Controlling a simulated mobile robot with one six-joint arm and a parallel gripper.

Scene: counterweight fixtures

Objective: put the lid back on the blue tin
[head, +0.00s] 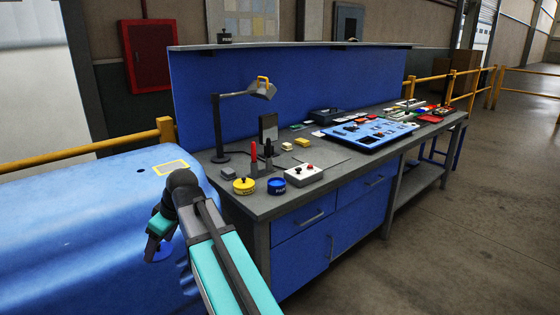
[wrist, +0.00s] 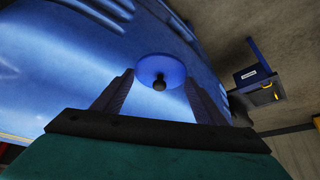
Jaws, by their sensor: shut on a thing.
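My gripper (head: 158,243) hangs in front of the blue cover at the left, off the near left end of the workbench. It is shut on a round blue lid (head: 163,252). In the wrist view the lid (wrist: 160,66) shows as a blue disc with a dark knob between the two fingers (wrist: 160,78). The blue tin (head: 277,188) stands upright on the bench near its front left edge, to the right of my gripper and apart from it. Its top looks dark and open.
A yellow tin (head: 244,188) with a dark knob stands left of the blue tin. A white box with red buttons (head: 304,176) is close on its right. Red and black upright handles (head: 254,155) and a lamp (head: 235,95) stand behind. A blue tray (head: 365,133) lies farther right.

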